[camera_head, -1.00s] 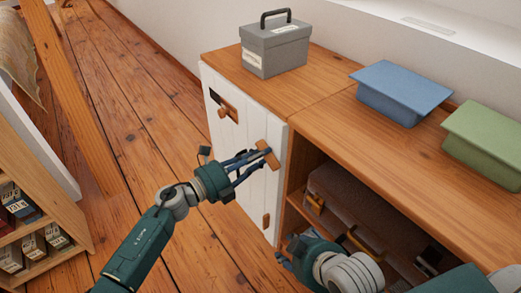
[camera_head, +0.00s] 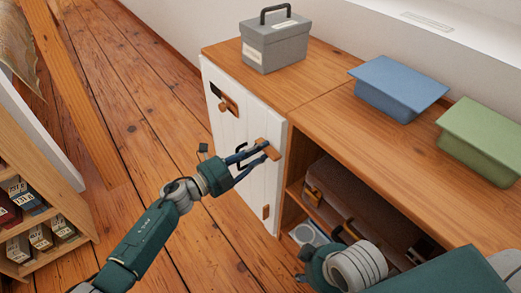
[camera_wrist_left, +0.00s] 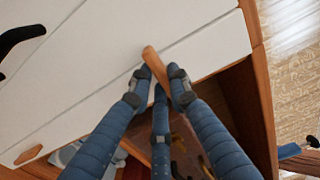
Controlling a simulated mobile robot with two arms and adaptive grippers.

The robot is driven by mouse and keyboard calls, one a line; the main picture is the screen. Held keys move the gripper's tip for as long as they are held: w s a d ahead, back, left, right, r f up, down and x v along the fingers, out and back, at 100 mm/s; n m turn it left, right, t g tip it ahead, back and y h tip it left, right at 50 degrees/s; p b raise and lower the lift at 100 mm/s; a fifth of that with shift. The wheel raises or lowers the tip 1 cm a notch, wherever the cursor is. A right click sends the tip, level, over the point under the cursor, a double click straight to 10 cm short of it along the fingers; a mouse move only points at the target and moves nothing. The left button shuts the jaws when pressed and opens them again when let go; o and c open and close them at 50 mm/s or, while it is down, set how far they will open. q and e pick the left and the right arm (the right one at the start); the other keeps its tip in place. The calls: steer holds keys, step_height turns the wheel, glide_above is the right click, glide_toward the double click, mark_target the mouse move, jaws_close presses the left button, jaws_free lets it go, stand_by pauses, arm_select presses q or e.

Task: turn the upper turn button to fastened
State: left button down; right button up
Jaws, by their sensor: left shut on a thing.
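The upper turn button (camera_head: 270,149) is a small wooden bar near the top right of the white cabinet door (camera_head: 236,130). It lies aslant, its lower right end close to the door's edge. I cannot tell whether it overlaps the frame. My left gripper (camera_head: 262,152) is shut on it. In the left wrist view the button (camera_wrist_left: 154,64) stands between the blue fingertips (camera_wrist_left: 157,82).
A grey toolbox (camera_head: 275,45), a blue box (camera_head: 398,90) and a green box (camera_head: 482,140) stand on the wooden top (camera_head: 325,95). A brown case (camera_head: 350,200) lies in the open compartment. A bookshelf (camera_head: 70,205) is at left. Floor between is clear.

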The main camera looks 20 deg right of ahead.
arm_select(q)
steer(key=c, duration=1.6)
jaws_free()
steer(key=shift+c, duration=0.2)
steer(key=v, duration=1.2)
steer(key=shift+r, duration=0.1)
